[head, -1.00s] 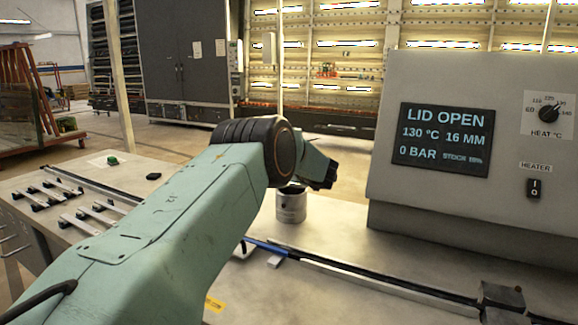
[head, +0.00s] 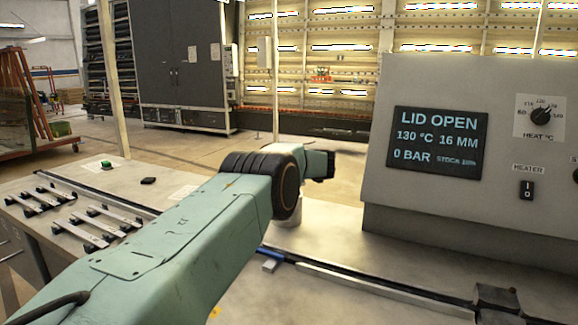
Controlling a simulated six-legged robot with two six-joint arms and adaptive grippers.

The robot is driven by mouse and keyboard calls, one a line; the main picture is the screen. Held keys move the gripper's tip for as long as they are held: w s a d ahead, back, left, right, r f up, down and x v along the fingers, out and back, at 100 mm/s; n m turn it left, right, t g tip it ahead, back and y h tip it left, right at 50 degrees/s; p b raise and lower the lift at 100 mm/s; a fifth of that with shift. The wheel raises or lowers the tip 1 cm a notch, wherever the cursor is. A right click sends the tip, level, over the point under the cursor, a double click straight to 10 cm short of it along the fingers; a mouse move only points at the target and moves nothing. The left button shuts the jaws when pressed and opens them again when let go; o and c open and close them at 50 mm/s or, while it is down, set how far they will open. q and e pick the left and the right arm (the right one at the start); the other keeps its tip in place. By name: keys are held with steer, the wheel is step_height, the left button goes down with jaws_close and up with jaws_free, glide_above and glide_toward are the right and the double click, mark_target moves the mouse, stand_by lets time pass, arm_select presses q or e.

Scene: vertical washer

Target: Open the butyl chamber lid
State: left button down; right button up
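The grey control panel's display (head: 437,141) reads LID OPEN, 130 °C, 16 MM and 0 BAR. I cannot make out the butyl chamber or its lid as a separate part. My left arm crosses the middle of the view; its dark end (head: 324,164) is above the bench, left of the panel. Its fingers cannot be made out, so open or shut does not show. A grey metal can (head: 289,217) on the bench is mostly hidden behind my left arm's black joint. My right gripper is not in view.
The panel has a HEAT knob (head: 542,116) and a HEATER switch (head: 527,190). A dark rail (head: 370,284) runs along the bench front. Metal bars (head: 80,229) and a green button (head: 106,164) are at left. The bench between can and panel is clear.

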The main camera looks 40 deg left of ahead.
arm_select(q)
steer(key=shift+r, duration=0.1)
steer(key=c, duration=1.4)
jaws_free()
steer(key=v, duration=1.2)
